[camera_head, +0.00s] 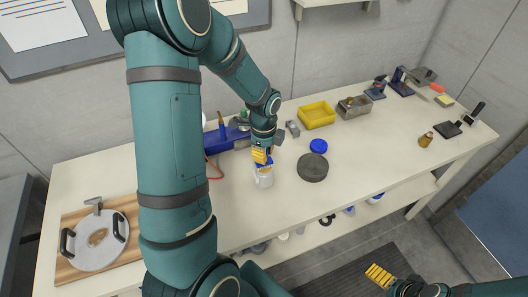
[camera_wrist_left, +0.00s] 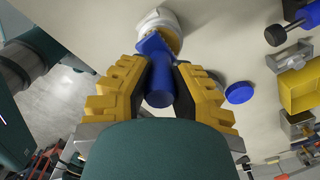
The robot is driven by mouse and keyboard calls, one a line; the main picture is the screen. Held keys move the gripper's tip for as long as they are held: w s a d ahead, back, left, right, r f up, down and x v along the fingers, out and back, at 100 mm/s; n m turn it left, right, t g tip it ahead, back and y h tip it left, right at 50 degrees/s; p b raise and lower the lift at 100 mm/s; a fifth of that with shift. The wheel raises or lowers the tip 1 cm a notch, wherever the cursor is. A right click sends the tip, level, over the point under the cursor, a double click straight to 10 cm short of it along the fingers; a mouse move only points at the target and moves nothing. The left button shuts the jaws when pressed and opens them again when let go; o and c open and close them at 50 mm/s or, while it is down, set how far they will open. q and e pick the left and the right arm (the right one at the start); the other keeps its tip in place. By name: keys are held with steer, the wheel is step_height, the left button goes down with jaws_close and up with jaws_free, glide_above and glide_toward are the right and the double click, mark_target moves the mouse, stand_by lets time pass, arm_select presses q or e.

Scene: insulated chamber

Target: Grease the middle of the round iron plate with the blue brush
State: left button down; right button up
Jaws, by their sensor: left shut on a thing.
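My left gripper (camera_head: 261,156) is shut on the blue brush (camera_wrist_left: 160,85), whose thick handle lies between the yellow fingers in the left wrist view. The brush's far end is at the mouth of a white jar (camera_head: 264,179); the jar (camera_wrist_left: 157,18) shows something yellowish inside. I cannot tell how deep the brush tip sits. A dark round plate (camera_head: 313,168) lies flat to the jar's right. A pale grey round plate with two black handles (camera_head: 82,251) lies at the far left, a brown patch on its middle. My right gripper (camera_head: 380,275) is off the table's front, its opening unclear.
A wooden board (camera_head: 70,273) lies under the handled plate. A blue lid (camera_head: 318,146), yellow tray (camera_head: 317,115) and metal tin (camera_head: 354,107) stand right of the jar. A blue box (camera_head: 219,140) stands behind it.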

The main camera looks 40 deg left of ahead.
arm_select(q)
steer(key=shift+r+p, duration=2.35)
steer(key=shift+r, duration=1)
